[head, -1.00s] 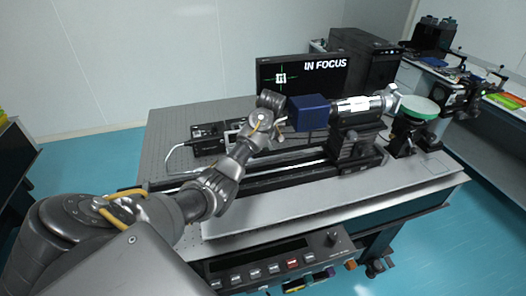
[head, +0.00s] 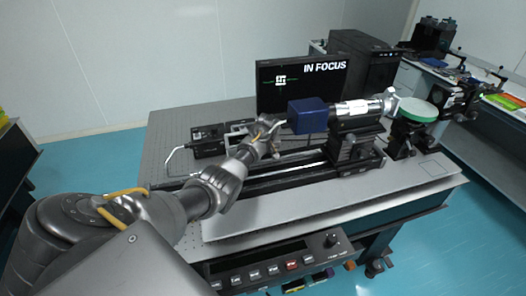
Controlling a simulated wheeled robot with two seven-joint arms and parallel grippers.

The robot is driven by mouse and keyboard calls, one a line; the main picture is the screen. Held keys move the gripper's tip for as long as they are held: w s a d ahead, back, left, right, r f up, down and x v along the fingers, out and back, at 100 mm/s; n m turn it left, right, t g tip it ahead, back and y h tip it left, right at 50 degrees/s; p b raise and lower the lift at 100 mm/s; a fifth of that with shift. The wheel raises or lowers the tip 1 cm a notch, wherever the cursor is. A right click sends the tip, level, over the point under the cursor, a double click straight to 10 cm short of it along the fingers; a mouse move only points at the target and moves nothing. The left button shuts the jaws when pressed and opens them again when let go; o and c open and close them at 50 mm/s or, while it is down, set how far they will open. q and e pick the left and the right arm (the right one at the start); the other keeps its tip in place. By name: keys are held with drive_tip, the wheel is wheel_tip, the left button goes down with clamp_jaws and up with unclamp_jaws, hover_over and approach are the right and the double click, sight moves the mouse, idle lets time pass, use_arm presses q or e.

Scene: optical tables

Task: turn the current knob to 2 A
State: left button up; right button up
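A black control panel (head: 262,270) runs along the front edge of the table, with a row of small buttons and one lit red. A round dark knob (head: 331,240) stands near the panel's right end; its setting is too small to read. My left gripper (head: 270,125) is over the table, left of the dark blue box (head: 307,115), far behind the knob and apart from it. Its fingers are too small and overlapped to tell whether they are open or shut. My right gripper is not in view.
A monitor (head: 301,84) at the back reads "IN FOCUS". A silver-and-white barrel (head: 358,108) on a black rail mount extends right from the blue box. A green-rimmed disc (head: 418,109) stands further right. The table's silver front plate (head: 290,208) is clear.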

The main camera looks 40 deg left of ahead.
use_arm(q)
drive_tip(key=shift+a, duration=0.1)
clamp_jaws()
drive_tip(key=shift+r+m+t+h+p, duration=0.2)
drive_tip(key=shift+m+t+h+p, duration=0.15)
drive_tip(key=shift+m+p, duration=0.75)
drive_tip(key=shift+s+f+m+t+h+p, duration=0.1)
drive_tip(key=shift+m+t+h+p, duration=0.2)
drive_tip(key=shift+m, duration=0.55)
drive_tip(key=shift+f+m+t+h+p, duration=0.1)
drive_tip(key=shift+m+h+p, duration=0.15)
drive_tip(key=shift+m+p, duration=0.45)
drive_tip(key=shift+m, duration=0.35)
unclamp_jaws()
drive_tip(key=shift+r, duration=0.1)
drive_tip(key=b+v, duration=0.1)
drive_tip(key=v, duration=0.9)
drive_tip(key=shift+r, duration=0.3)
drive_tip(key=shift+s, duration=0.1)
